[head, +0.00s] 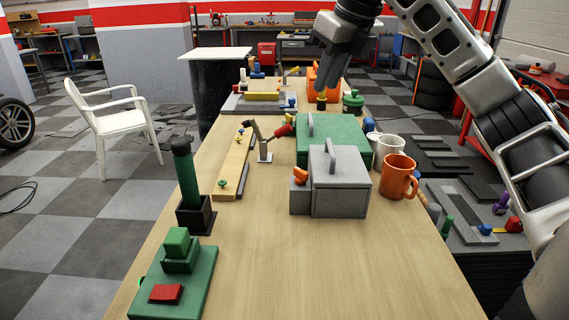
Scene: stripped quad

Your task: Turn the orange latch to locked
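A small orange latch piece (300,175) sits at the left side of a grey box (340,189) with a raised grey handle, in the middle of the table. Whether it stands at locked cannot be read at this size. My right gripper (326,84) reaches in from the upper right and points down over the far part of the table, in front of an orange box (312,74). It is well beyond the grey box and apart from the latch. Its finger gap is not clear from this angle. My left gripper is not in view.
A green box (345,130) stands right behind the grey box. An orange mug (398,178) and a pale mug (387,150) stand to its right. A green post in a dark holder (196,216) and a green base (178,296) stand at left. The near middle table (320,270) is clear.

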